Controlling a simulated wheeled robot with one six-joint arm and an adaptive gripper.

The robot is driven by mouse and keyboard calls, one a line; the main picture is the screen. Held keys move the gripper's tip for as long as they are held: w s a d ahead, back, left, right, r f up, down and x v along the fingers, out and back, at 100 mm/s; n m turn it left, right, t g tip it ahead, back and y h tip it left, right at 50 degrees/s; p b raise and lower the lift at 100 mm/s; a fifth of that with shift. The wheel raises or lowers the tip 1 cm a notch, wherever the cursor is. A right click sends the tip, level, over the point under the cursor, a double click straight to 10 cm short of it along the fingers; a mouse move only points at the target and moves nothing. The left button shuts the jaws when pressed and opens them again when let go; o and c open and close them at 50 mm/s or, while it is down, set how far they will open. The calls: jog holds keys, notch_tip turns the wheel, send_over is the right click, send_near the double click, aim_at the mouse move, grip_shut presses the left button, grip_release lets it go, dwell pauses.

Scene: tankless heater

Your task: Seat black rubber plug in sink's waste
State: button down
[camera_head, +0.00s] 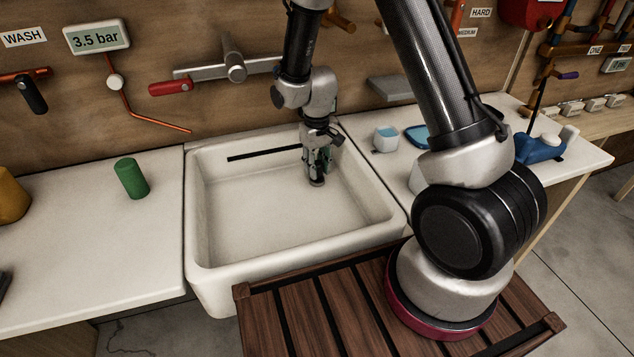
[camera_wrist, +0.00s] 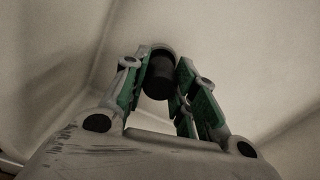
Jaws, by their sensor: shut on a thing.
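My gripper (camera_head: 317,171) reaches down into the white sink (camera_head: 232,222), near its back right part. In the wrist view, my gripper's green-padded fingers (camera_wrist: 164,70) are shut on the black rubber plug (camera_wrist: 158,80), one finger on each side. A pale grey rim (camera_wrist: 163,47), which looks like the waste's, shows just past the plug's far end. In the head view, a small grey round edge (camera_head: 317,183) shows right under the fingertips, and the fingers mostly hide the plug. I cannot tell whether the plug is inside the waste or just above it.
The sink's walls surround my gripper, with the right wall close by. A dark slot (camera_head: 262,155) runs along the back wall. A green cylinder (camera_head: 131,178) stands on the left counter. The sink's left floor is clear.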

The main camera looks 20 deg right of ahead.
jog(key=shift+f, duration=0.6)
dwell(0.3)
jog(key=c, duration=1.1)
grip_release()
jog(key=shift+o, duration=0.2)
notch_tip(320, 180, up, 12)
